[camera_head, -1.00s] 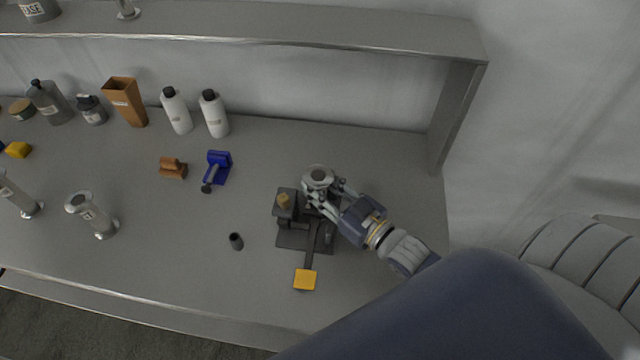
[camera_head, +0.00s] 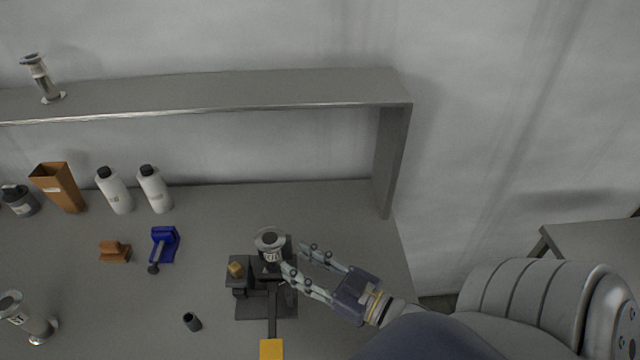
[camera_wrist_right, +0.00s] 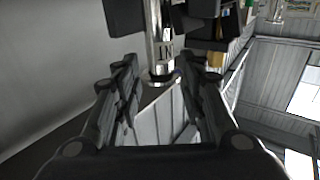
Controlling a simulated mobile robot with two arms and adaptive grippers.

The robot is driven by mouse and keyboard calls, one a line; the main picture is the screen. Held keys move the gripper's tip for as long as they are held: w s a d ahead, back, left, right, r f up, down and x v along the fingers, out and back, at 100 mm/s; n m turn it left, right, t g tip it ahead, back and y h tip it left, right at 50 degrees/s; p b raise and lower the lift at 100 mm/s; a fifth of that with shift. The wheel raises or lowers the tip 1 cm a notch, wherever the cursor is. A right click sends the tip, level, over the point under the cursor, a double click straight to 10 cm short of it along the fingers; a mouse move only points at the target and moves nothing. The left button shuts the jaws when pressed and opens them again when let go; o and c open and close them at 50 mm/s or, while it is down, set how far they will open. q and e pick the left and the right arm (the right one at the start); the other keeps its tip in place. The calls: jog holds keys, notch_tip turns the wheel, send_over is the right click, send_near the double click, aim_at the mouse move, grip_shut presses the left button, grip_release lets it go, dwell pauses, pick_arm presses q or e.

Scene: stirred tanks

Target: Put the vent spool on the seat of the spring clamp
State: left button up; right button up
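A metal spool (camera_head: 270,243) with a round flange stands upright at the spring clamp, over its seat area. The dark clamp (camera_head: 250,307) has a lever with a yellow pad (camera_head: 271,349) toward the front. In the right wrist view the spool (camera_wrist_right: 160,42) carries letters that look like "IN", and its flange lies just beyond the fingertips. The seat contact is hidden. My right gripper (camera_head: 294,258) is open and empty, just right of the spool; its spread fingers (camera_wrist_right: 165,82) also show in the wrist view. My left gripper is out of view.
Another spool (camera_head: 28,318) stands at the left, and one (camera_head: 42,80) is on the shelf (camera_head: 220,92). A small dark cylinder (camera_head: 192,322), a blue clamp-like tool (camera_head: 165,245), an orange-brown block (camera_head: 114,251) and white bottles (camera_head: 154,188) stand left of the clamp.

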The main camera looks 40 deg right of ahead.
jog(key=shift+b+v, duration=0.35)
jog(key=shift+v, duration=1.75)
